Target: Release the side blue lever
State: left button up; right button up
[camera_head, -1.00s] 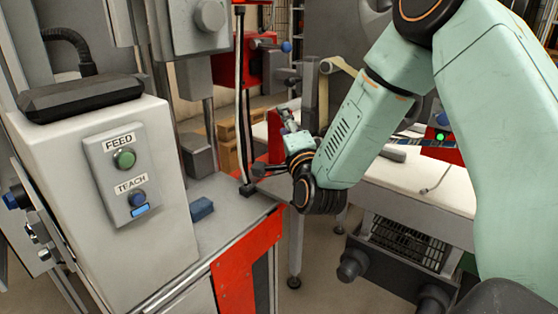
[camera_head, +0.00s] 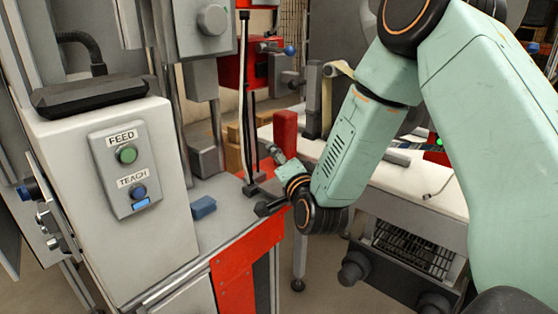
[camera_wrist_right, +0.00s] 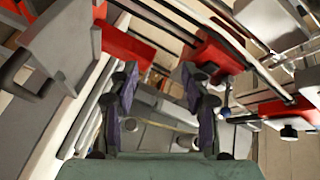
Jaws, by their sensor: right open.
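A blue-tipped lever (camera_head: 284,49) sticks out to the right from the red machine part at the top centre of the head view. A blue knob, perhaps the same one, shows right of the fingers in the wrist view (camera_wrist_right: 225,112). A second blue knob (camera_head: 25,193) is on the left side of the white control box. My right gripper (camera_head: 270,150) is small and partly hidden by its wrist, below the blue-tipped lever. In the wrist view its two fingers (camera_wrist_right: 162,85) are apart with nothing between them. My left gripper is out of view.
The white control box (camera_head: 95,235) has green FEED and blue TEACH buttons. A blue block (camera_head: 203,207) lies on the grey machine top. A thin black upright rod (camera_head: 245,100) and a red post (camera_head: 285,130) stand close to my right gripper. A white table (camera_head: 410,185) is behind my arm.

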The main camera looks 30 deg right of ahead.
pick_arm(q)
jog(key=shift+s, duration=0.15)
pick_arm(e)
jog(key=shift+s+r, duration=0.1)
jog(key=shift+s, duration=0.05)
jog(key=s+a+f+n+g+y, duration=0.1)
jog(key=s+a+f+n+g, duration=0.3)
jog(key=f, duration=0.3)
jog(key=s+a+f+n+g+y, duration=0.1)
jog(key=s+f+n+g+y, duration=0.15)
jog(key=s+f, duration=0.4)
jog(key=s+a+f+n+g, duration=0.3)
jog(key=s+f+n, duration=0.15)
jog(key=f, duration=0.35)
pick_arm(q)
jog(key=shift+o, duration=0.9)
pick_arm(e)
jog(key=s+a+f+n+g, duration=0.1)
jog(key=s+f, duration=0.4)
jog(key=s, duration=0.7)
jog(key=s+a+f+n+g, duration=0.2)
jog(key=s+f+g, duration=0.4)
jog(key=s, duration=0.7)
jog(key=shift+f+n, duration=0.15)
jog(key=shift+n, duration=0.25)
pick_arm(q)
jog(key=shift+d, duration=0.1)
pick_arm(e)
jog(key=shift+g+y, duration=0.25)
